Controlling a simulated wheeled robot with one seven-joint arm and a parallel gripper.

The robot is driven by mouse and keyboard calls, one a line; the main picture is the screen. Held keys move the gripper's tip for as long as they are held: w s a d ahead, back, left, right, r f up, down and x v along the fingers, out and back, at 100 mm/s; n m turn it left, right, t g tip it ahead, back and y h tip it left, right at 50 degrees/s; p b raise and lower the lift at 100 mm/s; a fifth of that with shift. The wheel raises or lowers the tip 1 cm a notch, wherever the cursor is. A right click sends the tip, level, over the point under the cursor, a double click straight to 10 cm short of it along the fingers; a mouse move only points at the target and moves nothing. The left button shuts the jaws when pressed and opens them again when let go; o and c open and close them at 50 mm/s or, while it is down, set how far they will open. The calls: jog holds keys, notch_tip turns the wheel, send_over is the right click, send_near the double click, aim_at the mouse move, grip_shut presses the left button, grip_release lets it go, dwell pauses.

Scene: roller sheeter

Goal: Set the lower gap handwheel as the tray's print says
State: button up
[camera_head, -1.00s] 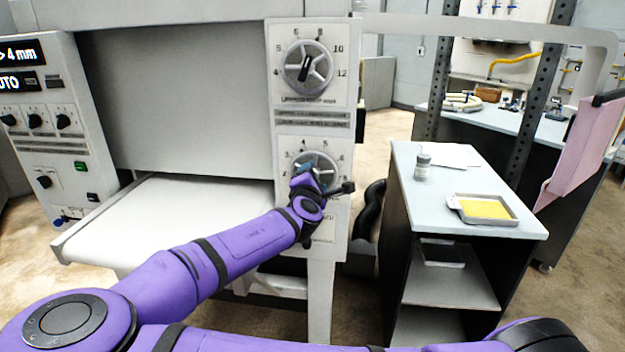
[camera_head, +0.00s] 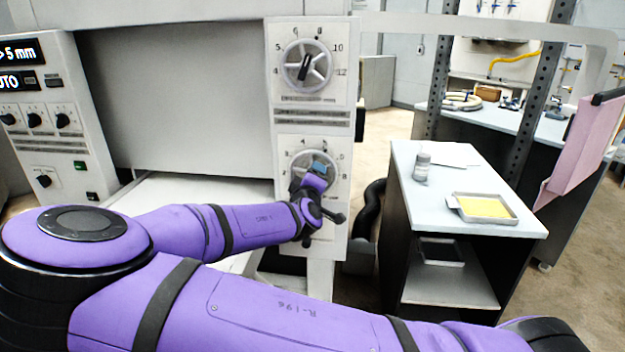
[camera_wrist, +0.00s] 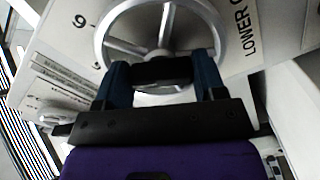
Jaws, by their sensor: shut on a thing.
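The lower gap handwheel (camera_head: 333,174) is a grey spoked wheel on the white machine panel, with a dial of numbers around it. My gripper (camera_head: 319,169) is at its hub and covers much of the wheel. In the wrist view my gripper (camera_wrist: 162,72) is shut on the dark bar at the centre of the handwheel (camera_wrist: 104,45), and a "LOWER" label and a "6" show beside it. The tray (camera_head: 485,208) with yellow contents lies on the side table; any print on it is too small to read.
The upper handwheel (camera_head: 307,67) sits above on the same panel. The control panel (camera_head: 50,120) at left has a display reading "> 5 mm" and "AUTO". A small jar (camera_head: 422,168) and a white sheet (camera_head: 453,155) are on the side table (camera_head: 420,205).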

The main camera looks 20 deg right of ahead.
jog(key=m, duration=1.1)
jog(key=shift+a+m, duration=0.1)
jog(key=shift+m, duration=0.2)
jog(key=shift+w+m, duration=0.1)
jog(key=shift+m, duration=1.3)
jog(key=shift+a, duration=0.1)
jog(key=o, duration=0.9)
jog(key=shift+f, duration=0.1)
jog(key=v, duration=1)
jog(key=shift+s+a, duration=0.1)
jog(key=shift+s, duration=0.3)
